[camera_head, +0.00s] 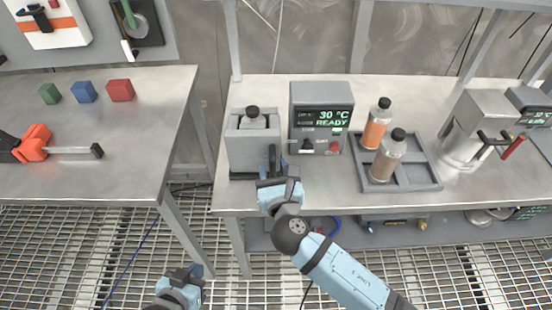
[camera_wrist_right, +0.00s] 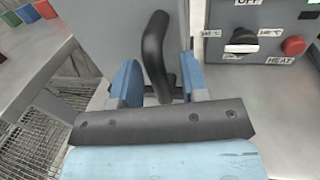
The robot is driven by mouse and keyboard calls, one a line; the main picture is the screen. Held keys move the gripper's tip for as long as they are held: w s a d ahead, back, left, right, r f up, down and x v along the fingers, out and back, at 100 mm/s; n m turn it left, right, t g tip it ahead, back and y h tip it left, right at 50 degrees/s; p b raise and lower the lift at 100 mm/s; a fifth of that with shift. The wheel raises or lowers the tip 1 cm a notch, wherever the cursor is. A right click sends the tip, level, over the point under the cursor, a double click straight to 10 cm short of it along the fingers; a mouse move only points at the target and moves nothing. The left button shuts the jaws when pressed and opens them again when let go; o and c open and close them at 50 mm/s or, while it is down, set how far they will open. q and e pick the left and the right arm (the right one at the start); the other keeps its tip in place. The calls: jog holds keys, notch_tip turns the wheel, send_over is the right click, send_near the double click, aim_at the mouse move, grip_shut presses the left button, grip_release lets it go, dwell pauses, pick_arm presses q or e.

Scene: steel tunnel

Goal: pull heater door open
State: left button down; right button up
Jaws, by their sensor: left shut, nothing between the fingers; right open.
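The heater (camera_head: 247,152) is a grey box on the right-hand bench, with a black-capped bottle (camera_head: 253,117) in its top. Its front door looks shut. A black curved door handle (camera_wrist_right: 155,55) stands upright in the right wrist view. My right gripper (camera_head: 270,167) is at the right side of the heater front. Its two blue fingers (camera_wrist_right: 158,82) are open, one on each side of the handle; I cannot tell whether they touch it. My left gripper (camera_head: 196,270) is shut and empty, low in the head view, over the grating and away from the heater.
A control box (camera_head: 321,115) reading "30 °C READY" stands right of the heater. A grey tray (camera_head: 408,177) with two bottles (camera_head: 388,155) is further right, then a metal vessel (camera_head: 463,150). The left table (camera_head: 110,165) holds coloured cubes and an orange-black tool (camera_head: 38,145). A gap separates the tables.

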jog(key=shift+w, duration=0.1)
jog(key=shift+a, duration=0.1)
grip_shut()
